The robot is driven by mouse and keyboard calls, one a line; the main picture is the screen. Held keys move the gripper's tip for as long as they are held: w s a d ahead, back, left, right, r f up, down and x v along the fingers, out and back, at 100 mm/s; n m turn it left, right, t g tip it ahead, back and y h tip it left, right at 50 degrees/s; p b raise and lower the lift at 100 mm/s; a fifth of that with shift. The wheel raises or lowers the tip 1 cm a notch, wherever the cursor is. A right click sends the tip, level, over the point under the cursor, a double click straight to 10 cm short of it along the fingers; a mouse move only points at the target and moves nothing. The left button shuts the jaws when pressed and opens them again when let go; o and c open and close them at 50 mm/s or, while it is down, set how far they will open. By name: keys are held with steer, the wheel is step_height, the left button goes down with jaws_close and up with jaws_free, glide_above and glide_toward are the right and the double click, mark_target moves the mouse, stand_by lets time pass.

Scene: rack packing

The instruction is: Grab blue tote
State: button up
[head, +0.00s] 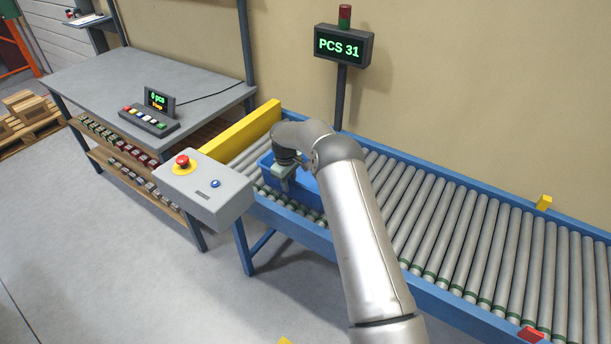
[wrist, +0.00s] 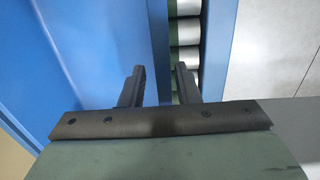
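The blue tote (head: 307,188) sits on the roller conveyor near its yellow end stop, partly hidden behind my arm. In the wrist view the tote (wrist: 60,50) fills the left side, and its near wall runs down between my fingers. My gripper (head: 285,182) is at the tote's near rim. In the wrist view my gripper (wrist: 160,80) has its two fingers apart, one on each side of the wall. A gap shows beside the wall, so the fingers do not look closed on it.
The conveyor's rollers (head: 480,235) are empty to the right, between blue side rails. The yellow end stop (head: 250,135) stands left of the tote. A grey control box (head: 205,188) with a red button is close on the left. A grey workbench (head: 150,80) stands beyond it.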

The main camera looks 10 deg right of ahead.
steer(key=shift+f, duration=0.1)
steer(key=c, duration=0.6)
jaws_close()
